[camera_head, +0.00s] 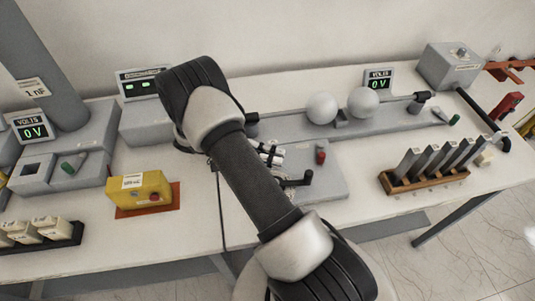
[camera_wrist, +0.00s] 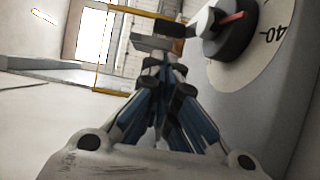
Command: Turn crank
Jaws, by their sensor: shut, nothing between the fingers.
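A small black crank-like handle (camera_head: 295,182) stands at the front of a grey panel (camera_head: 325,190) at the middle of the table. My gripper (camera_head: 270,154) shows partly beside my arm, just behind that handle. In the wrist view my gripper (camera_wrist: 158,62) is shut and empty. A black knob with a red pointer (camera_wrist: 232,30) sits on a pale dial (camera_wrist: 262,50) marked 40, right of my fingertips. A dark block with a pale piece (camera_wrist: 202,22) lies by the knob near the fingertips. I cannot tell whether they touch.
A yellow box (camera_head: 140,192) stands at left, and a wooden rack (camera_head: 425,180) with grey plates at right. Two pale spheres (camera_head: 363,102) are mounted behind. Both VOLTS displays (camera_head: 378,80) read 0 V.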

